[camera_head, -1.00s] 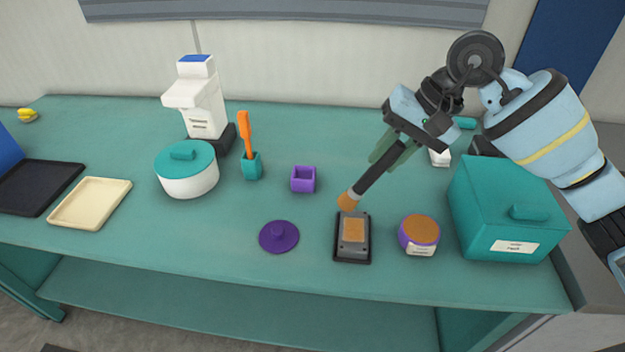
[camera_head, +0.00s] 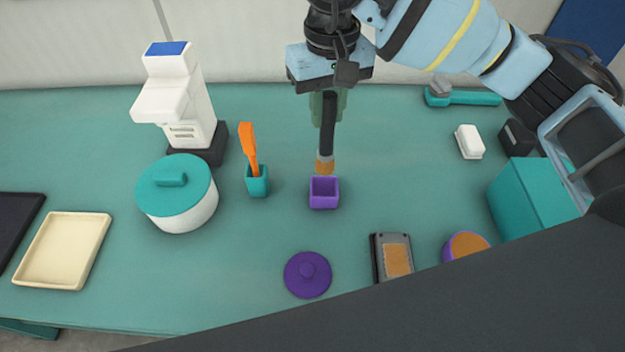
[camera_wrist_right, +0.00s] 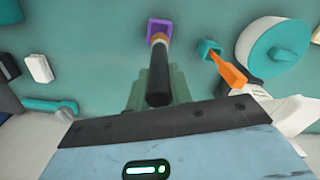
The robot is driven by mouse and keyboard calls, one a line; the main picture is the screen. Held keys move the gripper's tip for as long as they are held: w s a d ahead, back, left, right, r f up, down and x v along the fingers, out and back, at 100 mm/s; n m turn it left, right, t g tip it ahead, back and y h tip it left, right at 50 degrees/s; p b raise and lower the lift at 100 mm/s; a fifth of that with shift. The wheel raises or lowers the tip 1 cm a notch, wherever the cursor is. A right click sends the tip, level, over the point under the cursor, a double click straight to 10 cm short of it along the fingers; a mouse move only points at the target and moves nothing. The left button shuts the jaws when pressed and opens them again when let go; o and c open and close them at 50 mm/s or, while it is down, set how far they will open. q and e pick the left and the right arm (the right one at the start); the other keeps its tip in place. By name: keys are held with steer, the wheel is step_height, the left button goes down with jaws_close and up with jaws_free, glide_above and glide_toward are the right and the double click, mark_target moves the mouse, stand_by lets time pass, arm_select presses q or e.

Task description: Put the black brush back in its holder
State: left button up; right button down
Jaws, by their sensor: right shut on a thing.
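My right gripper (camera_head: 328,98) is shut on the black brush (camera_head: 327,130) and holds it nearly upright, with its orange-brown tip pointing down. In the right wrist view the brush (camera_wrist_right: 159,75) reaches from the green fingers (camera_wrist_right: 155,92) toward the purple holder. The small square purple holder (camera_head: 324,199) stands on the bench. The brush tip shows at its back edge in the head view; I cannot tell whether the tip is above, behind or inside the opening. The holder also shows in the right wrist view (camera_wrist_right: 151,27). My left gripper is not in view.
A teal cup (camera_head: 257,186) with an orange tool (camera_head: 248,145) stands left of the holder. A teal-lidded white pot (camera_head: 190,215) is farther left. A purple lid (camera_head: 307,275) and a grey box with an orange pad (camera_head: 379,260) lie in front. A dark shape covers the lower right.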

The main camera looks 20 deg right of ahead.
mark_target(325, 153)
steer(key=shift+w, duration=0.1)
